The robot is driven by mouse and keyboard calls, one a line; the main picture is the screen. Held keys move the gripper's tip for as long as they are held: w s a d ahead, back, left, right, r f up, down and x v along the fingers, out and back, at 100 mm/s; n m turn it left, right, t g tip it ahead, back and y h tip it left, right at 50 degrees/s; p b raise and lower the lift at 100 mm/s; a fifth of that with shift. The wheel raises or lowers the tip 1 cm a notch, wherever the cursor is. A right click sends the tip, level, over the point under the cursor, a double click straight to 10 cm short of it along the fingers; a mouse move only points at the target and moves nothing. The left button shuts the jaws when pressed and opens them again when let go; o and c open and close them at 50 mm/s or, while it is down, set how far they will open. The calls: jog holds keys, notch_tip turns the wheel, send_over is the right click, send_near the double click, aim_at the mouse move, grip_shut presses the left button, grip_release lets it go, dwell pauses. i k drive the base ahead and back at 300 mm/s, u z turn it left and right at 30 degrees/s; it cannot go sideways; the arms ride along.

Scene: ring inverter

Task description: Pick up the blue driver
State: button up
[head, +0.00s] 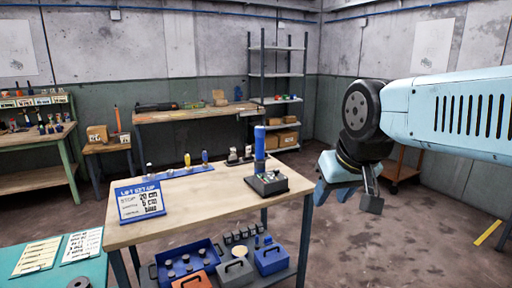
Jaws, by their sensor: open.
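A small blue-handled driver (205,157) stands upright at the right end of a low blue rack (172,173) on the wooden workbench (215,203). A yellow-handled driver (187,160) stands to its left, and a dark bluish handle (149,169) is at the rack's left end. A larger upright blue tool (260,143) stands in a dark block (268,183) near the bench's right end. Which blue one the task means, I cannot tell for sure. My gripper (347,198) is open and empty, pointing down, to the right of the bench and apart from everything on it.
A blue and white sign (140,201) stands at the bench's left front. Small dark items (239,155) sit at its back. Blue bins (271,260) are on the lower shelf. A teal table (60,262) is at lower left. The floor (390,245) under my gripper is clear.

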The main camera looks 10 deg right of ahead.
aim_at(260, 131)
jog(key=u, duration=0.05)
jog(key=i, duration=1)
jog(key=z, duration=0.1)
